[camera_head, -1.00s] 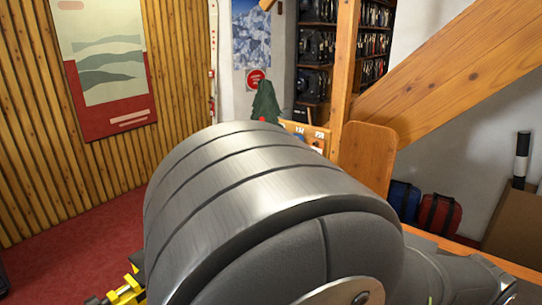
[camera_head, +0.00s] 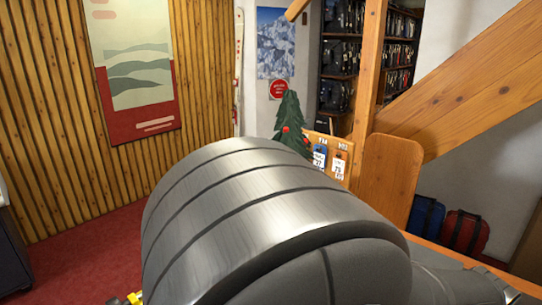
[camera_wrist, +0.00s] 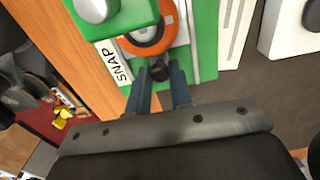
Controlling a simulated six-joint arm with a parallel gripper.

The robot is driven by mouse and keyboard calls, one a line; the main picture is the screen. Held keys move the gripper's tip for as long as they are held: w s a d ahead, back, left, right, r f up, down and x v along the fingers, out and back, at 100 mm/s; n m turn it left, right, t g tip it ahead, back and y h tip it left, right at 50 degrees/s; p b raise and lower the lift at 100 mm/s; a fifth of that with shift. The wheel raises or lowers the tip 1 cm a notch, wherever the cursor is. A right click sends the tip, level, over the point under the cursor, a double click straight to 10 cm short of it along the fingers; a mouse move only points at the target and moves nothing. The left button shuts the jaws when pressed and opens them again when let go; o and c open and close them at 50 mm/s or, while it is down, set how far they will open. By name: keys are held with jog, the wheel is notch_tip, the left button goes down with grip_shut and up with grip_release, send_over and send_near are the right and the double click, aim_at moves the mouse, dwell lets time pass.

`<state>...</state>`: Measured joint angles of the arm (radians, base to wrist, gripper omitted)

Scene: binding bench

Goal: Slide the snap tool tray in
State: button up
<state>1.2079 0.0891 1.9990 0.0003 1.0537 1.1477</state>
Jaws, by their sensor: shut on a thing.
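The snap tool tray (camera_wrist: 207,60) is green with a white label reading SNAP, at the top of the wrist view. A round orange tool (camera_wrist: 152,40) lies in it. A dark knob (camera_wrist: 159,69) stands at the tray's near edge. My gripper (camera_wrist: 158,77) has its two blue-grey fingers on either side of this knob and is shut on it. The fingertips partly cover the tray's near edge. The tray and gripper are hidden in the head view behind my own large grey arm link.
Beside the tray is an orange wood surface (camera_wrist: 75,55). White pieces (camera_wrist: 285,30) lie at the upper right on a dark surface. In the head view, a small decorated tree (camera_head: 290,120), a wooden post and beam (camera_head: 460,85), and blue and red bags (camera_head: 465,232) stand behind my arm.

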jog(key=o, duration=0.4)
jog(key=shift+o, duration=0.2)
